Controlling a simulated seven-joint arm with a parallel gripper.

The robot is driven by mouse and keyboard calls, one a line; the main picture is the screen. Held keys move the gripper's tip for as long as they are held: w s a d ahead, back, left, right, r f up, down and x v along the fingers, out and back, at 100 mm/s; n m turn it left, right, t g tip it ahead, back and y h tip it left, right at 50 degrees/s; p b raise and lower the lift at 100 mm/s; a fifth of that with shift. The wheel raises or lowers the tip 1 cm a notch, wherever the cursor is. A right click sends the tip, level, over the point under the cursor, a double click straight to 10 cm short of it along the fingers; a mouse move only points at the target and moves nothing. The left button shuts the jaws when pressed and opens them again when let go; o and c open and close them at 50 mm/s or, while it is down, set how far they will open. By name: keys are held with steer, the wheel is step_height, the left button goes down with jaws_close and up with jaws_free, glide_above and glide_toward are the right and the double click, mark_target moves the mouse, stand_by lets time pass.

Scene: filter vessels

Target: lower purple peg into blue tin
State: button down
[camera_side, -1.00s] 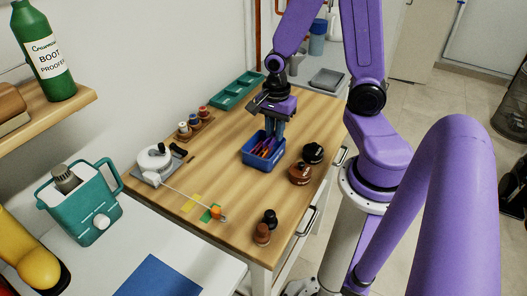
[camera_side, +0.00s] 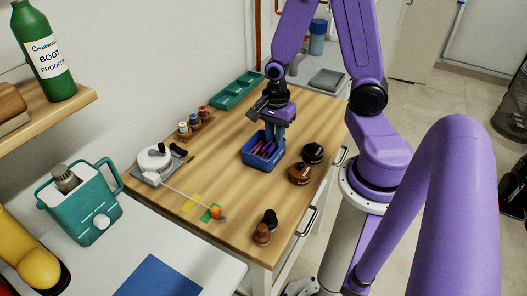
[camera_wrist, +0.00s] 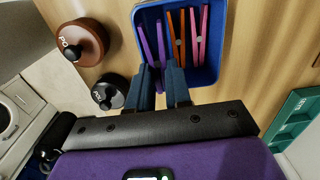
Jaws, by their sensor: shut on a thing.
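The blue tin (camera_side: 262,163) stands on the wooden table; the wrist view shows its open top and inner wall (camera_wrist: 205,76). My gripper (camera_side: 275,142) is over the tin, fingers pointing down at its right part. In the wrist view my gripper (camera_wrist: 161,72) is shut on a purple peg (camera_wrist: 161,42), which lies within the tin's outline. Whether its lower end touches the tin floor is hidden. Another purple peg (camera_wrist: 144,44) leans just left of it. Orange pegs (camera_wrist: 176,36) and pink pegs (camera_wrist: 202,38) are beside them in the tin.
Brown (camera_side: 299,173) and black (camera_side: 313,152) knobbed pieces stand right of the tin. A rack of spools (camera_side: 194,123) and a green tray (camera_side: 237,90) are to the left and behind. A white device with a rod (camera_side: 157,160) is at left. The table's front middle is fairly clear.

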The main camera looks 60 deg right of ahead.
stand_by(0.3)
steer(key=c, duration=1)
jaws_free()
step_height(320, 180, up, 17)
steer(key=s+a+f+n, duration=0.1)
steer(key=s+a+n, duration=0.3)
steer(key=n, duration=0.6)
steer(key=s+a+f+n, duration=0.2)
steer(key=s+a+n, duration=0.2)
steer(key=n, duration=0.6)
steer(key=s+a+f+n, duration=0.1)
steer(key=s+a+n, duration=0.3)
steer(key=n, duration=0.6)
steer(key=shift+f+n, duration=0.3)
